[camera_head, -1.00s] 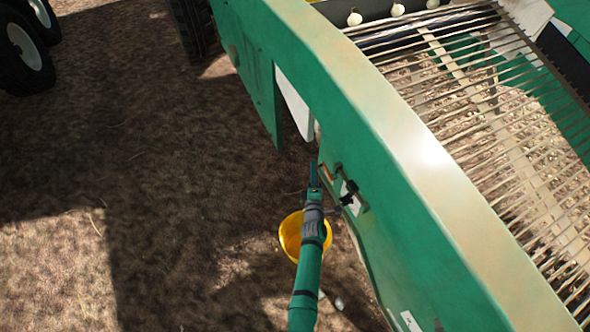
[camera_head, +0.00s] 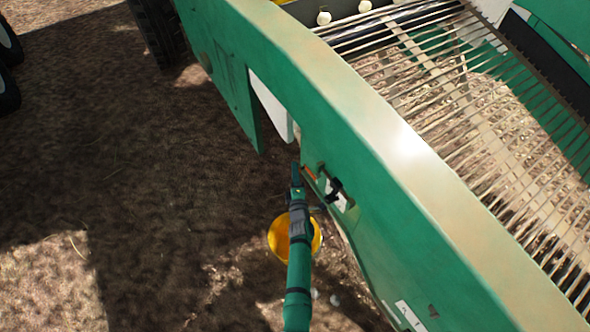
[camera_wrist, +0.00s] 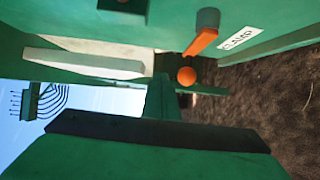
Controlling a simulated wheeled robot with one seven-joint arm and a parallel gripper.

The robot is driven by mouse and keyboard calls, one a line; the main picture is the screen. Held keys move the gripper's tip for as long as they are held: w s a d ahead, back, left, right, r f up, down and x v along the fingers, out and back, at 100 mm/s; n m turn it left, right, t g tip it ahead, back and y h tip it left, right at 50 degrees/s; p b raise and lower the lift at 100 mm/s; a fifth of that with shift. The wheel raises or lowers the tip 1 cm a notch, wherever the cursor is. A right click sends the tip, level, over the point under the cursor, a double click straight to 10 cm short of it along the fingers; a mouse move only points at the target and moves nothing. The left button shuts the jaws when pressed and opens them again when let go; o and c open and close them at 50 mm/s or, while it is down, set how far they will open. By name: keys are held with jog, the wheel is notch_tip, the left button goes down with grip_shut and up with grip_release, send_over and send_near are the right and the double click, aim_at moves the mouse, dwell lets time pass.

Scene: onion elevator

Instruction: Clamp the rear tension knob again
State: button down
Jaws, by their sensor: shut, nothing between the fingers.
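My gripper (camera_head: 297,174) is shut and empty beside the green elevator side wall (camera_head: 346,140), just left of an orange lever (camera_head: 310,174). A black knob or handle (camera_head: 333,190) stands out from the wall by a white label, right of my gripper and apart from it. In the wrist view, the orange lever (camera_wrist: 201,41) hangs from a grey-green pivot beside a label reading CLAMP (camera_wrist: 238,38). An orange ball (camera_wrist: 187,76) shows just past my shut fingers (camera_wrist: 160,97); contact cannot be told. Which part is the rear tension knob is not clear.
A yellow bucket (camera_head: 311,234) stands on the ground below my arm. The rod conveyor (camera_head: 470,120) lies beyond the wall, with white onions (camera_head: 323,18) at its top. Dark wheels stand at upper left. Bare soil on the left is open.

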jog(key=s+d, duration=0.1)
jog(key=s, duration=1)
jog(key=shift+w+d, duration=0.1)
jog(key=shift+w, duration=0.05)
dwell(0.3)
